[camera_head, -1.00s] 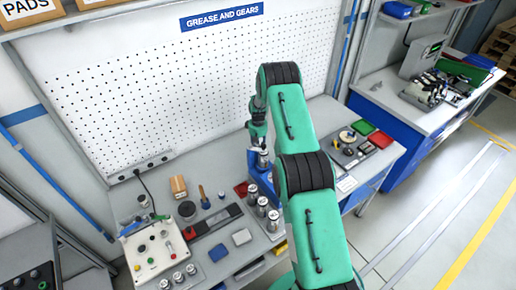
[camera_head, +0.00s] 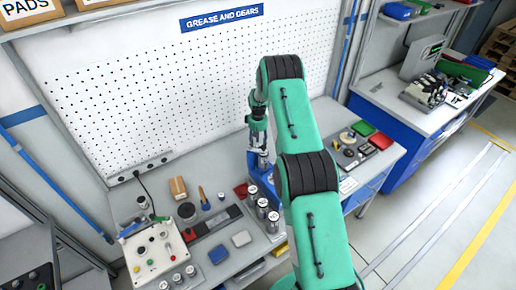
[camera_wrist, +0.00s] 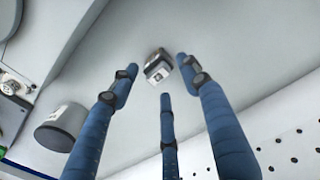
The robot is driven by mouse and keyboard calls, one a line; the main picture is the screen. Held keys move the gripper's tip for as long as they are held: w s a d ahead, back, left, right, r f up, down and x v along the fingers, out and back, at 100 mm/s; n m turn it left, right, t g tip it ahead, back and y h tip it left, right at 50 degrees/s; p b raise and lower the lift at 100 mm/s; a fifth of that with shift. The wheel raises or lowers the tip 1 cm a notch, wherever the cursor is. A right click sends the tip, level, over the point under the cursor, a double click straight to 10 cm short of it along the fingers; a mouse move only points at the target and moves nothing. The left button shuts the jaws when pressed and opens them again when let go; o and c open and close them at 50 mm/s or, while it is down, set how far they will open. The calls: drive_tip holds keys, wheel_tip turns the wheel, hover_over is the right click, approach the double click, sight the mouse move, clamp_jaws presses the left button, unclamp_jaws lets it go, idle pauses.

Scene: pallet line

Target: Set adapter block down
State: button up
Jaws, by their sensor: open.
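A small grey and white block (camera_wrist: 158,66), likely the adapter block, rests on the pale bench top in the wrist view. My gripper (camera_wrist: 160,82) has three blue fingers spread apart around and just short of the block. I see a gap between the fingertips and the block, so nothing is held. In the head view the end of my arm reaches down to the bench behind its own links, and the block cannot be made out there.
A grey cylinder (camera_wrist: 62,126) stands left of the fingers in the wrist view. The pegboard (camera_head: 190,90) rises behind the bench.

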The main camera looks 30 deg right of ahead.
sight(258, 146)
wheel_tip(258, 146, up, 8)
drive_tip(key=b, duration=0.1)
idle(0.4)
drive_tip(key=shift+a+r, duration=0.1)
idle(0.4)
